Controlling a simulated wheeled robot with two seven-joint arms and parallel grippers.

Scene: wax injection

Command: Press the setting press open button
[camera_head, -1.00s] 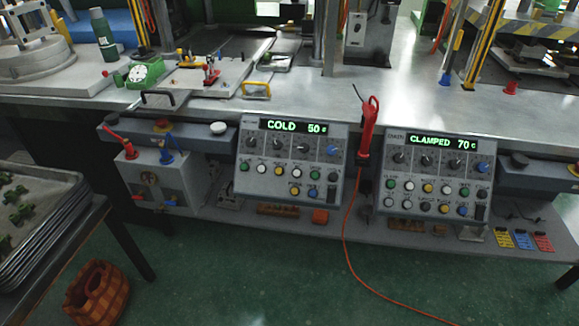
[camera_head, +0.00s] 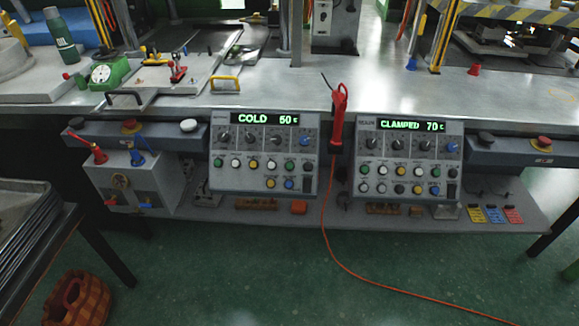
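Two grey control panels with several round buttons and knobs hang at the front of the bench. The left panel (camera_head: 217,150) shows "COLD 50" in green on its display (camera_head: 264,118). The right panel (camera_head: 360,150) shows "CLAMPED 70" on its display (camera_head: 411,125). Each panel has rows of green, white, yellow and blue buttons under its knobs. The button labels are too small to read, so I cannot tell which is the setting press open button. Neither gripper is in view.
A red handheld tool (camera_head: 338,118) hangs between the panels, its orange cord (camera_head: 330,245) running down across the green floor. A steel bench top (camera_head: 370,90) lies above. A lower shelf (camera_head: 330,212) juts out below. A tray rack stands left, above a woven basket (camera_head: 85,300).

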